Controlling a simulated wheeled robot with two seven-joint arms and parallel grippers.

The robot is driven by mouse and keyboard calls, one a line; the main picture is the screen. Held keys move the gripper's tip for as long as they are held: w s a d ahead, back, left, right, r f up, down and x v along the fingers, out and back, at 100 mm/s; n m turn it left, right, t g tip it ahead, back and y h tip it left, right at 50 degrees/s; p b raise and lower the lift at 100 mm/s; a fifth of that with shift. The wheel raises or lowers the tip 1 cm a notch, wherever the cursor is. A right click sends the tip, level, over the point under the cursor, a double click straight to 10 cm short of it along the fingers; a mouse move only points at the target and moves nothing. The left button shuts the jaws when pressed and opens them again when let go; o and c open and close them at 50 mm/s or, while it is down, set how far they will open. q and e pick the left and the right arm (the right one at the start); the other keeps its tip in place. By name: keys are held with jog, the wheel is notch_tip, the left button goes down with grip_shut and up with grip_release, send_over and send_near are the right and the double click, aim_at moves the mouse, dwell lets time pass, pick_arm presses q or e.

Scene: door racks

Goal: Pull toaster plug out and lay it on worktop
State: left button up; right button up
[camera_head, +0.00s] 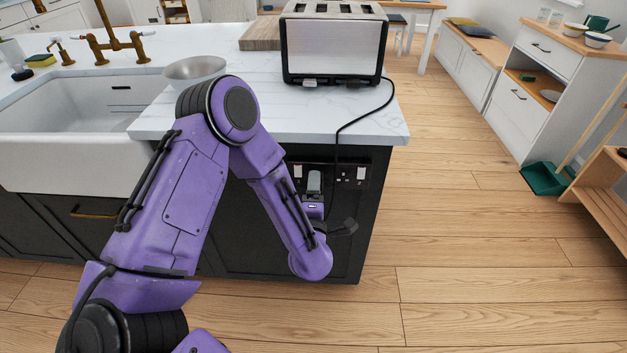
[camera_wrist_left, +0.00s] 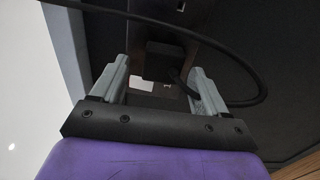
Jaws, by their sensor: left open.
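The steel and black toaster (camera_head: 333,45) stands on the white marble worktop (camera_head: 260,120). Its black cord (camera_head: 338,140) drops over the front edge to the dark socket panel (camera_head: 361,174) on the cabinet end. My left gripper (camera_head: 314,182) is at this panel, pointing at it, and hides the plug in the head view. In the left wrist view, the black plug (camera_wrist_left: 163,62) is at the panel, around and just beyond the gap between my open fingers (camera_wrist_left: 160,85). The cord (camera_wrist_left: 262,85) loops round to the right. I cannot tell whether the fingers touch the plug. My right gripper is out of view.
A metal bowl (camera_head: 194,70) and a wooden board (camera_head: 261,34) are on the worktop, left of the toaster. A white sink (camera_head: 60,160) is at the left. The worktop's front right corner is bare. Wooden floor (camera_head: 460,220) lies open to the right.

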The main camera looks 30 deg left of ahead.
pick_arm(q)
jog(key=shift+x, duration=1.05)
jog(key=shift+f, duration=0.15)
dwell(0.3)
grip_shut()
jog(key=v, duration=0.6)
jog(key=shift+b, duration=0.3)
dwell(0.7)
jog(key=shift+s, duration=0.1)
jog(key=v, duration=0.2)
jog(key=shift+s+d, duration=0.25)
jog(key=shift+s, duration=0.05)
dwell(0.3)
